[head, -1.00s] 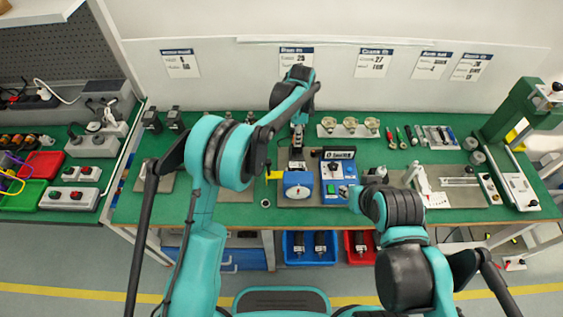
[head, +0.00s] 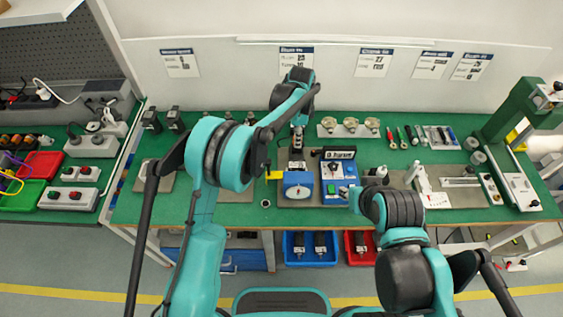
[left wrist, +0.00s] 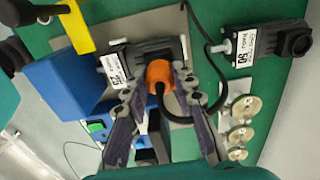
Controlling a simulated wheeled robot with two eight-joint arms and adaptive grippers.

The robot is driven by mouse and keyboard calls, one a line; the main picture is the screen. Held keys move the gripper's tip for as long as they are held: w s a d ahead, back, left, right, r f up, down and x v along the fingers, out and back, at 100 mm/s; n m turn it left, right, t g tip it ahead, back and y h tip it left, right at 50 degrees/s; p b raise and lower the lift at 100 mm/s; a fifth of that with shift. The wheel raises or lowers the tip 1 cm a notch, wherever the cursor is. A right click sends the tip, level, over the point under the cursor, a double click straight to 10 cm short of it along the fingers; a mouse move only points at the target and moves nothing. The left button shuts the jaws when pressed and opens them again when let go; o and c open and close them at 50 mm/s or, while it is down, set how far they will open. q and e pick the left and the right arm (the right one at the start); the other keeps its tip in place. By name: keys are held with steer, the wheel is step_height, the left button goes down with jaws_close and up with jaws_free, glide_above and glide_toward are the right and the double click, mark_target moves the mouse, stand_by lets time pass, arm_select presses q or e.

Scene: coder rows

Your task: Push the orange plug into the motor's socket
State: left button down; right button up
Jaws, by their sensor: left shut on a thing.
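The orange plug (left wrist: 159,74) has a black cable looping to the right in the left wrist view. My left gripper (left wrist: 161,82) is shut on it. It also shows in the head view (head: 297,138), pointing down over the bench. The motor (left wrist: 120,66) is dark with a white label, beside the blue fixture (left wrist: 73,80). The plug is at the motor's black end; the socket is hidden, and I cannot tell how deep the plug sits. My right gripper (head: 352,196) is small and mostly hidden by its own arm, near the control box.
A second labelled motor (left wrist: 262,42) lies on the green bench, near several round metal parts (left wrist: 240,108). A yellow handle (left wrist: 76,26) sticks out by the fixture. A box with buttons (head: 337,180) stands right of it. Blue (head: 308,248) and red (head: 359,247) bins are below.

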arm_select(q)
steer(key=shift+f, duration=0.25)
stand_by(0.4)
steer(key=c, duration=1.3)
jaws_free()
steer(key=shift+o, duration=0.2)
steer(key=shift+r, duration=0.1)
steer(key=shift+r+p, duration=1.35)
steer(key=shift+r, duration=1.1)
steer(key=o, duration=0.6)
